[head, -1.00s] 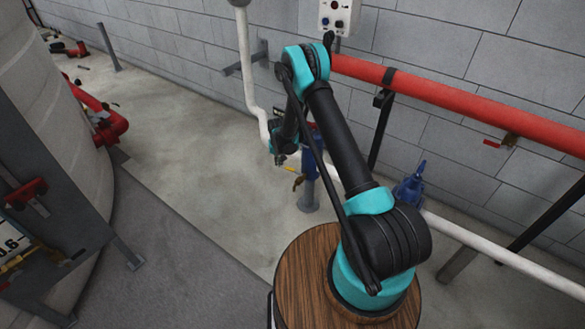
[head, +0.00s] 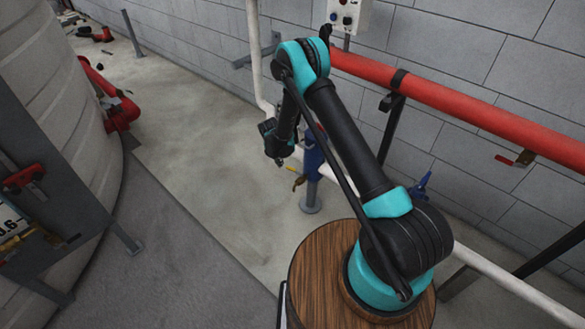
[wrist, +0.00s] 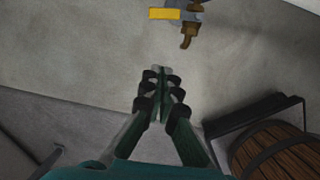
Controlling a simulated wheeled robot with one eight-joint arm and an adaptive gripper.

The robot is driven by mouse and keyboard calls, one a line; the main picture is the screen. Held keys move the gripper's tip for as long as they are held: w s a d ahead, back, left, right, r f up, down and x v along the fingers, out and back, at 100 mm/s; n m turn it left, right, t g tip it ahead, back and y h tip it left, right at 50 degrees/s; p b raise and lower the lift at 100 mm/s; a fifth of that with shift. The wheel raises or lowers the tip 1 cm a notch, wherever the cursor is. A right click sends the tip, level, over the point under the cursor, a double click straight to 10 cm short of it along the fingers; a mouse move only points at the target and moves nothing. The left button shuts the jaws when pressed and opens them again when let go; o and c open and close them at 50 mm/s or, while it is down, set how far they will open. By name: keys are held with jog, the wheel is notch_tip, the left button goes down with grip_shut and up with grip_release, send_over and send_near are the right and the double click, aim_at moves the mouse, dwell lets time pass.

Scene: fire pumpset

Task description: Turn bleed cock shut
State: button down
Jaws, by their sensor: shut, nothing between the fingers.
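The bleed cock shows at the top of the wrist view as a yellow lever (wrist: 165,14) on a grey body, with a brass spout (wrist: 188,40) pointing down in the picture. In the head view its brass part (head: 299,183) is small, beside the blue upright fitting (head: 312,155) on the white pipe. The lever's exact angle to the bore is hard to tell. My gripper (wrist: 158,74) is shut and empty, apart from the cock, with bare floor beyond its fingertips. In the head view my gripper (head: 280,160) hangs just left of the blue fitting.
A red pipe (head: 460,108) runs along the block wall, with a white pipe (head: 480,270) below it. A control box (head: 347,15) is on the wall. A large pale tank (head: 75,120) with red fittings stands at left. Concrete floor (head: 200,165) between is open.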

aim_at(290, 168)
jog(key=w+d+f+n, duration=0.1)
jog(key=w+d+f, duration=0.2)
jog(key=f, duration=0.6)
jog(key=shift+w+f+n, duration=0.35)
jog(key=shift+w+n, duration=0.05)
jog(key=shift+w, duration=0.9)
jog(key=shift+d, duration=0.1)
jog(key=shift+w+d+m, duration=0.2)
jog(key=shift+w+m, duration=0.1)
jog(key=shift+w, duration=0.25)
jog(key=shift+w+d+m, duration=0.15)
jog(key=shift+w+m, duration=0.15)
jog(key=shift+w, duration=0.2)
